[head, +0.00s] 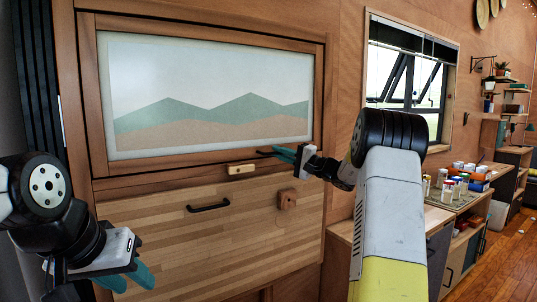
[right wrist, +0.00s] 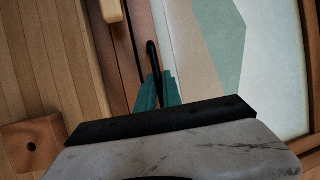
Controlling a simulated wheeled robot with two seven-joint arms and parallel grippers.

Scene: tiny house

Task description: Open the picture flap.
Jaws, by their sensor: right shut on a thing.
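The picture flap (head: 205,152) is a wood-framed panel on the wall with a print of green and tan hills (head: 210,110). It looks flush in its outer wooden frame in the head view. A thin black handle (head: 266,152) sits on its lower rail. My right gripper (head: 284,154) is at this handle, its teal fingers shut on it. In the right wrist view the black handle (right wrist: 152,60) runs between the teal fingertips (right wrist: 158,90), and the print shows to the right. My left gripper (head: 130,279) hangs low at the left, its teal fingers apart and empty.
Below the flap is a light wood panel (head: 165,245) with a black handle (head: 208,207) and a wooden block (head: 287,199). A small pale wooden latch (head: 241,169) sits just under the flap. A counter with jars (head: 455,186) stands right, beneath a window.

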